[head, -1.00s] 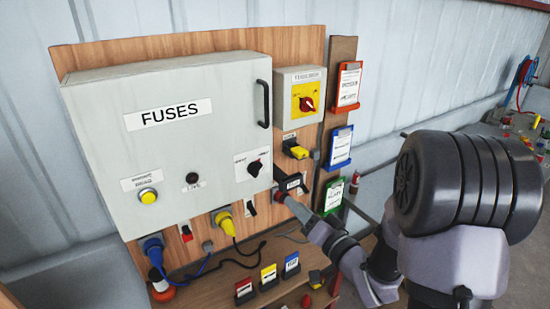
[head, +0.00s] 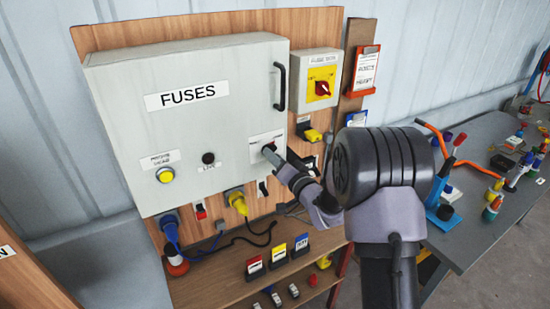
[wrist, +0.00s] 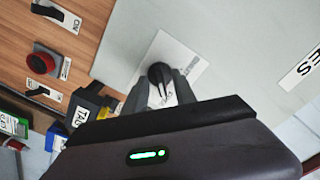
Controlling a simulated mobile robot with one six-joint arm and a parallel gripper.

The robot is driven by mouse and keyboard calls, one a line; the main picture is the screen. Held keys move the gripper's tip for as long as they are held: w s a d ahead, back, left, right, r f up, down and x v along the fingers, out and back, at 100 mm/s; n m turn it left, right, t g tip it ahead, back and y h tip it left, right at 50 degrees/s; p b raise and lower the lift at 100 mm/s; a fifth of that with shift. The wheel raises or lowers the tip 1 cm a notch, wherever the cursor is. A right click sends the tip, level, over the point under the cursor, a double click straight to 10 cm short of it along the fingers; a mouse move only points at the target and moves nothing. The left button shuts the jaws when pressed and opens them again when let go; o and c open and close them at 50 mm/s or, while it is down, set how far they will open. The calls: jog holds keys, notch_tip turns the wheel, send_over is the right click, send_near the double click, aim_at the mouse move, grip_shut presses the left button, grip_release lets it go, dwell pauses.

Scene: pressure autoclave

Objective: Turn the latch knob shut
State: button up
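The black latch knob (wrist: 160,73) sits on a white label plate (wrist: 172,58) on the grey fuse box door (head: 200,105). In the wrist view my gripper (wrist: 159,88) is open, with one finger on each side of the knob and a visible gap to it. I cannot tell how deep the fingers reach around it. In the head view my gripper (head: 268,151) is at the label at the door's lower right and hides the knob. The door lies flat against its box.
A yellow switch box (head: 321,82) with a red knob is right of the door. A yellow padlock-like piece (head: 313,135) hangs below it. Blue and yellow plugs (head: 237,202) with cables are under the fuse box. A workbench with tools (head: 480,170) stands at the right.

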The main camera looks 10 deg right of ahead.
grip_shut()
jog(key=shift+f+n+b, duration=0.1)
jog(key=shift+n+b, duration=0.2)
jog(key=shift+b, duration=0.45)
jog(key=n+b, duration=1.7)
jog(key=b, duration=0.3)
jog(key=shift+d+b, duration=0.1)
jog(key=shift+b, duration=0.3)
jog(key=shift+r+n, duration=0.2)
jog(key=shift+n, duration=0.1)
grip_release()
